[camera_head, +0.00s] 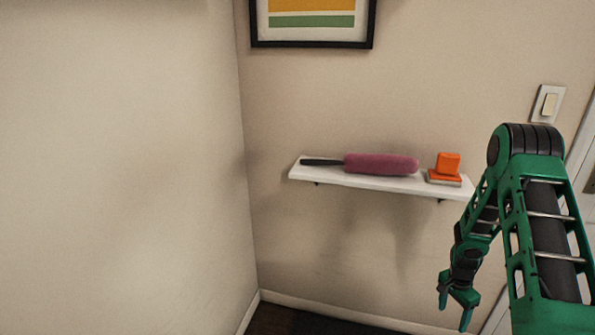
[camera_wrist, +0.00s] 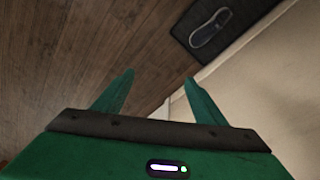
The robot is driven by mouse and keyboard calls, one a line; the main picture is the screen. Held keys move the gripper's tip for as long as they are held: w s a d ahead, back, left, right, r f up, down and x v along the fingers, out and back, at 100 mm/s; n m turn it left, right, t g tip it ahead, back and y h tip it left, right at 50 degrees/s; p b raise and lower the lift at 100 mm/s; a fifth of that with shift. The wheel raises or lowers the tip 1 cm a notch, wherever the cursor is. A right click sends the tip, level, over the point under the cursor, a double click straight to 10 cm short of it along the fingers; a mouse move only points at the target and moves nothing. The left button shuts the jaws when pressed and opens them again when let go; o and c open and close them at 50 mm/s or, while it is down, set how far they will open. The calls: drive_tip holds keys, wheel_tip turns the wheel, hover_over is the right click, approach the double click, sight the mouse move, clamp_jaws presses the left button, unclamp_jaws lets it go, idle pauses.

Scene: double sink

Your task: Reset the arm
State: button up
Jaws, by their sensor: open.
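My gripper (camera_head: 456,306) hangs at the lower right of the head view, at the end of my green arm, pointing down. It is below the shelf and clear of it. In the wrist view the two green fingers of my gripper (camera_wrist: 155,92) stand apart with nothing between them. Beyond them are the wooden floor (camera_wrist: 70,50) and the base of a pale wall (camera_wrist: 262,85).
A white wall shelf (camera_head: 325,177) holds a pink duster (camera_head: 380,164) and an orange brush or block (camera_head: 447,166). A light switch (camera_head: 547,103) is behind my arm. A dark mat (camera_wrist: 240,15) bears a shoe-like item (camera_wrist: 211,28). A framed picture (camera_head: 312,22) hangs above.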

drive_tip(key=s+a+r+n, duration=0.1)
drive_tip(key=s+r, duration=0.3)
drive_tip(key=r, duration=0.5)
drive_tip(key=s+r+n, duration=0.1)
drive_tip(key=s+r, duration=0.2)
drive_tip(key=r, duration=0.6)
drive_tip(key=s+a+r+n, duration=0.15)
drive_tip(key=s+r, duration=0.25)
drive_tip(key=r, duration=0.6)
drive_tip(key=s+a+r+n, duration=0.1)
drive_tip(key=s+a+r, duration=0.1)
drive_tip(key=s+r, duration=0.2)
drive_tip(key=s+a+r+n+y, duration=0.1)
drive_tip(key=s+a+r+n, duration=0.1)
drive_tip(key=s, duration=0.9)
drive_tip(key=s+a+r+n, duration=0.1)
drive_tip(key=s+a+r, duration=0.3)
drive_tip(key=s+r, duration=0.2)
drive_tip(key=shift+s+a+n+t+y, duration=0.3)
drive_tip(key=shift+s+n+y, duration=0.1)
drive_tip(key=shift+s, duration=0.3)
